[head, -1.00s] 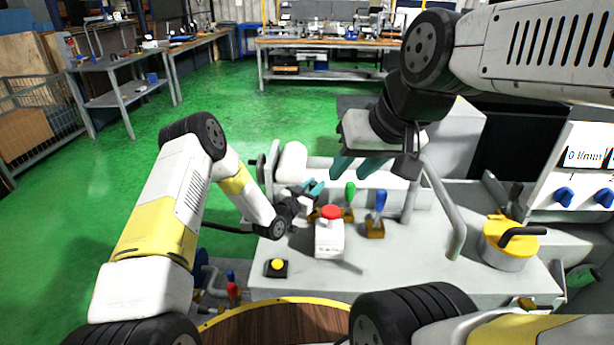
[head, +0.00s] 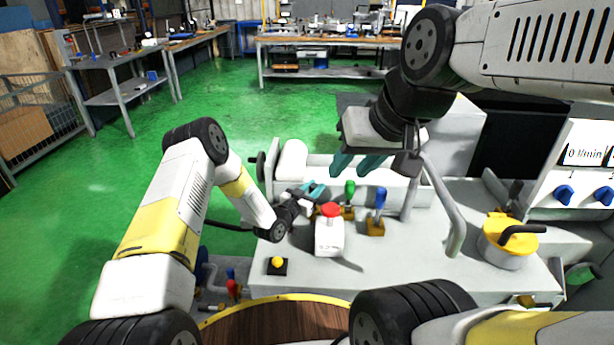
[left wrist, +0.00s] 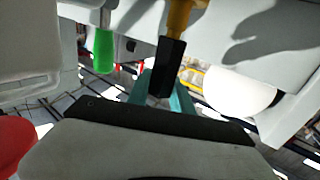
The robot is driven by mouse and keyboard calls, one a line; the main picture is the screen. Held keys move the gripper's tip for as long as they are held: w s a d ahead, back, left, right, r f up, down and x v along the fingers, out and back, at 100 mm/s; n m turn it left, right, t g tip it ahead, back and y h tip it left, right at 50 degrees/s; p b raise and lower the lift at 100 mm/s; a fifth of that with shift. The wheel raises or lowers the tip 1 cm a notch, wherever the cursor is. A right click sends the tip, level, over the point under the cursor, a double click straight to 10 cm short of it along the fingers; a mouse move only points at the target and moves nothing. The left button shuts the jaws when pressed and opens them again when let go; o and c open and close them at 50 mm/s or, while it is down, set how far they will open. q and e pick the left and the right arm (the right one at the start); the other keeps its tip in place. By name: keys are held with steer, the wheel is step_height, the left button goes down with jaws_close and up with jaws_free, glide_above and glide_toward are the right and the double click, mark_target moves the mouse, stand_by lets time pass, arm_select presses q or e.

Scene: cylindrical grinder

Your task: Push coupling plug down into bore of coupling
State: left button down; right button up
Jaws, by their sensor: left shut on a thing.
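My left gripper (head: 318,190) reaches in low over the machine's grey top, behind the white box with the red button. In the left wrist view its teal fingers (left wrist: 165,97) are shut on a black faceted piece (left wrist: 171,62). The far end of that piece meets a yellow piece (left wrist: 180,14). I cannot tell for sure whether these are the coupling plug and the coupling; the bore is not visible. In the head view the arm and gripper hide most of this spot. My right gripper (head: 356,164) hangs open and empty above the machine, to the right.
The red-button box (head: 329,235) stands close in front of the left gripper. A green lever (head: 349,190) and a blue lever (head: 380,200) stand to its right. A bent grey pipe (head: 443,205) and a yellow-lidded pot (head: 508,242) are farther right. The front top between box and pot is clear.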

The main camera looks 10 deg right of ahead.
arm_select(q)
steer(key=shift+f, duration=1.3)
steer(key=c, duration=1.1)
jaws_free()
steer(key=shift+o, duration=0.2)
steer(key=v, duration=0.7)
steer(key=shift+s+a, duration=0.25)
steer(key=shift+a, duration=0.05)
